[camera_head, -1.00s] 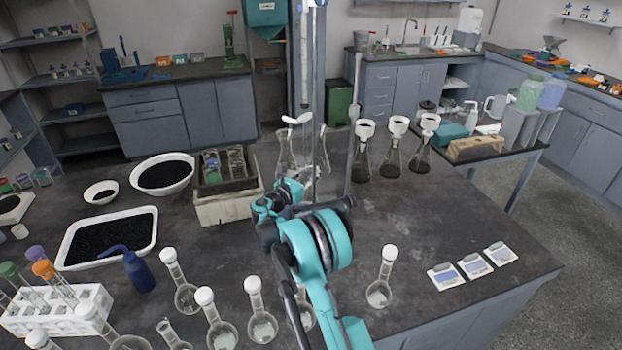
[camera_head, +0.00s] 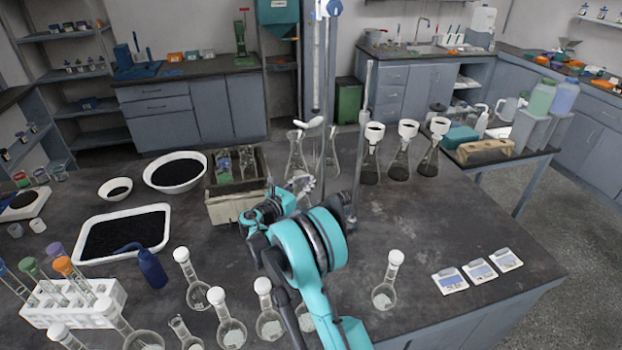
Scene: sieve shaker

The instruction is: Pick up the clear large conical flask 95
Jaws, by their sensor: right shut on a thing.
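A clear conical flask (camera_head: 297,155) stands on the dark bench near the middle of the head view, beside the stand's pole. My right gripper (camera_head: 304,184) is at the lower part of this flask, shut on it. My own arm and gripper hide part of its base. A second clear conical flask (camera_head: 333,158) stands just right of it, partly behind the pole. My left gripper is out of view.
Several flasks with black-filled funnels (camera_head: 402,154) stand to the right. Round flasks with white stoppers (camera_head: 385,284) line the front. The bench at right centre is clear.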

